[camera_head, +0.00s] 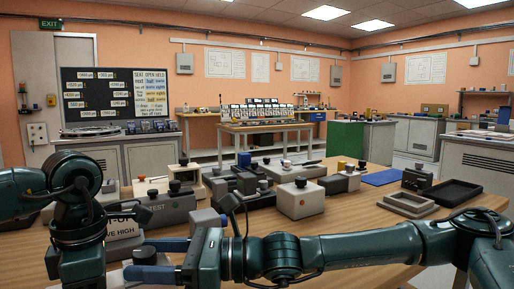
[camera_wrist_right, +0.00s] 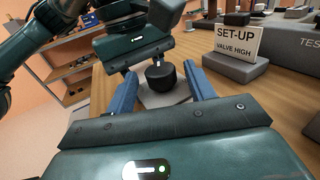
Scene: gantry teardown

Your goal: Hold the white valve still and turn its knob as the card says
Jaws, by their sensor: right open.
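A pale valve body (camera_wrist_right: 163,96) with a round black knob (camera_wrist_right: 161,76) stands on the wooden table in the right wrist view. My right gripper (camera_head: 158,260) is open, its blue fingers on either side of the knob with gaps in the wrist view. My left gripper (camera_wrist_right: 135,50) is just beyond the valve in the wrist view; its fingertips are mostly hidden, so I cannot tell whether it grips the body. The card (camera_wrist_right: 238,40) reads "SET-UP VALVE HIGH" and stands in a grey holder beside the valve. In the head view it is partly covered by my left arm.
A grey box marked TEST (camera_head: 165,210) stands behind the card. Several boxes with knobs, including a cream one (camera_head: 300,200), fill the table's middle. A black tray (camera_head: 452,192) lies at right. A board (camera_head: 115,97) hangs on the back wall.

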